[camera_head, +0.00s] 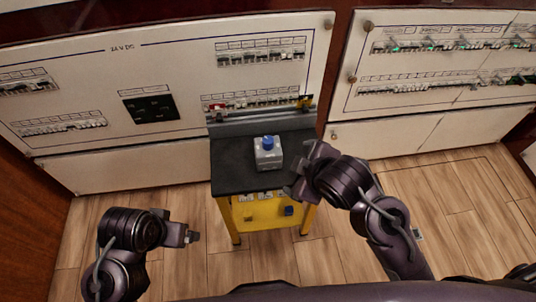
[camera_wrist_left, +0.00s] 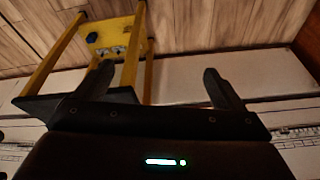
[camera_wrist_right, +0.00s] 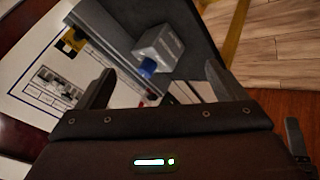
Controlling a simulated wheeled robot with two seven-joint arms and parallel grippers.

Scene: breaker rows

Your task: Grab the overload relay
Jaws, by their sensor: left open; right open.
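A light grey box-shaped device with a blue round top, which looks like the overload relay (camera_head: 267,157), stands on the black top of a small yellow-legged table. It also shows in the right wrist view (camera_wrist_right: 160,45), between and beyond the fingers. My right gripper (camera_head: 306,172) is at the right edge of the table top, beside the device and apart from it. In the right wrist view its fingers (camera_wrist_right: 155,90) are spread and empty. My left gripper (camera_head: 194,237) is low, left of the table, and its fingers (camera_wrist_left: 165,85) are open and empty.
The black table top (camera_head: 232,175) is otherwise largely clear. A yellow lower panel (camera_head: 262,212) carries a dark blue part (camera_head: 289,211). White breaker panels (camera_head: 95,75) and (camera_head: 440,75) stand behind the table. Wooden floor (camera_head: 190,205) is free around it.

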